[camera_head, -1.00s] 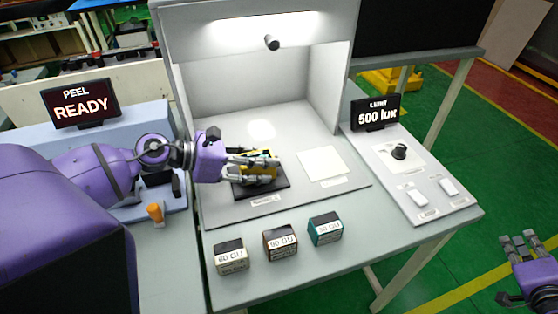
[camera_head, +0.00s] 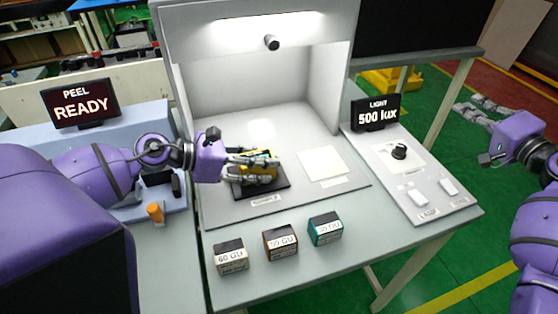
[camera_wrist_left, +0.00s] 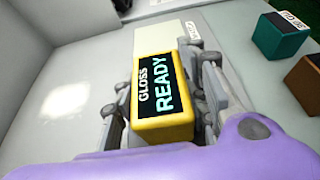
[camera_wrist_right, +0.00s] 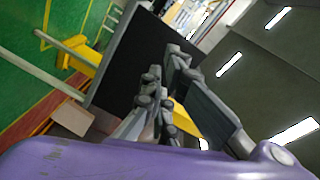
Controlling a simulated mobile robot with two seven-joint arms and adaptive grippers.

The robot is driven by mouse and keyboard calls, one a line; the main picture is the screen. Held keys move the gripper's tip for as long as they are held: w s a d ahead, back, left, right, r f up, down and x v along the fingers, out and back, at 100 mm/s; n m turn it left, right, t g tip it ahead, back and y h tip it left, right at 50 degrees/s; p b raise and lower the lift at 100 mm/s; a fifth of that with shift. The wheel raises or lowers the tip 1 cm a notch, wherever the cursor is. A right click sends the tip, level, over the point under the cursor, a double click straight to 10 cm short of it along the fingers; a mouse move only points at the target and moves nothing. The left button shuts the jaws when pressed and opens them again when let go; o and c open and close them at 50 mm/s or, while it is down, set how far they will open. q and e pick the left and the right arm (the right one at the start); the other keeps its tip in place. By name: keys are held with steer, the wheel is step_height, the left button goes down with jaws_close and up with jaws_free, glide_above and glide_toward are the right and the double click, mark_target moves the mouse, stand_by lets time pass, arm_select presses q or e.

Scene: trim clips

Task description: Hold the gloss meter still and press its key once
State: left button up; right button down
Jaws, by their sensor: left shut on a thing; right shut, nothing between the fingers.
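The yellow gloss meter (camera_head: 262,172) sits on a dark plate (camera_head: 248,191) inside the light booth. In the left wrist view its screen (camera_wrist_left: 160,88) reads "GLOSS READY". My left gripper (camera_head: 258,168) is shut on the gloss meter, with fingers along both its sides. The meter's key cannot be made out in these views. My right gripper (camera_head: 478,106) is shut and empty, in the air to the right of the table, well apart from the meter. In the right wrist view its fingers (camera_wrist_right: 160,95) have nothing between them.
Gloss blocks marked 60 GU (camera_head: 231,257), 90 GU (camera_head: 281,243) and one teal block (camera_head: 325,230) stand along the front. A light panel (camera_head: 412,180) with a knob and switches is at right, under a "500 lux" display (camera_head: 376,112). A "PEEL READY" display (camera_head: 82,103) stands at left.

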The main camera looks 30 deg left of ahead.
steer(key=s+a+f+n+g+y, duration=0.1)
steer(key=s+a+f+n+g, duration=0.2)
steer(key=a, duration=0.6)
steer(key=s+a+f+n+g+y, duration=0.1)
steer(key=s+a+f+n+g, duration=0.3)
steer(key=s+a, duration=0.4)
steer(key=s+a+f+n+g+y, duration=0.1)
steer(key=s+a+f+n+g, duration=0.3)
steer(key=a, duration=0.7)
steer(key=shift+s+a+f+n+g, duration=0.1)
steer(key=shift+s+n+g, duration=0.05)
steer(key=shift+s+g, duration=0.35)
steer(key=shift+s+a+f+n+g, duration=0.15)
steer(key=shift+s+g, duration=0.1)
steer(key=shift+g, duration=0.35)
steer(key=shift+s+a, duration=0.2)
steer(key=shift+s, duration=0.15)
steer(key=shift+s+a+f, duration=0.1)
steer(key=shift+s+a, duration=1.45)
steer(key=shift+s, duration=0.25)
steer(key=shift+s+a, duration=1.35)
steer(key=shift+s, duration=0.2)
steer(key=shift+s+a, duration=0.25)
steer(key=shift+s, duration=0.05)
